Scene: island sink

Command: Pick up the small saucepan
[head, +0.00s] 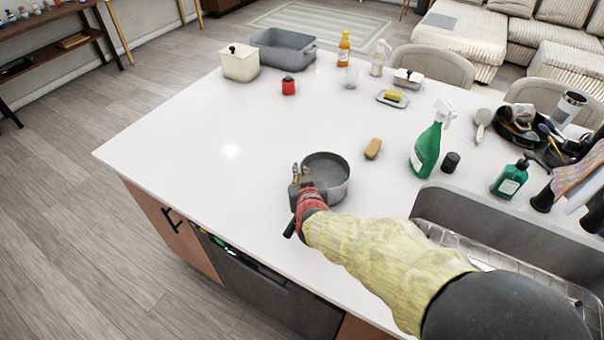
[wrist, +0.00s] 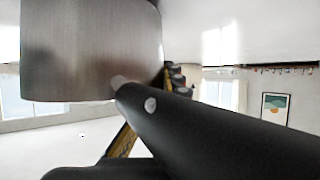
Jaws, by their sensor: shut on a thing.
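The small saucepan (head: 338,190) is grey, round and upright near the front edge of the white island top, left of the sink. Its inside looks empty. My gripper (head: 301,184) is at the near left side of the pan, shut on its dark handle (head: 290,228). The handle's end sticks out below my gripper. In the wrist view the saucepan's metal side (wrist: 90,50) fills the upper left, and the black handle (wrist: 230,120) runs to the lower right. I cannot tell whether the pan's base touches the counter.
The sink (head: 440,207) is at the right. The counter (head: 200,140) left of the pan is clear.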

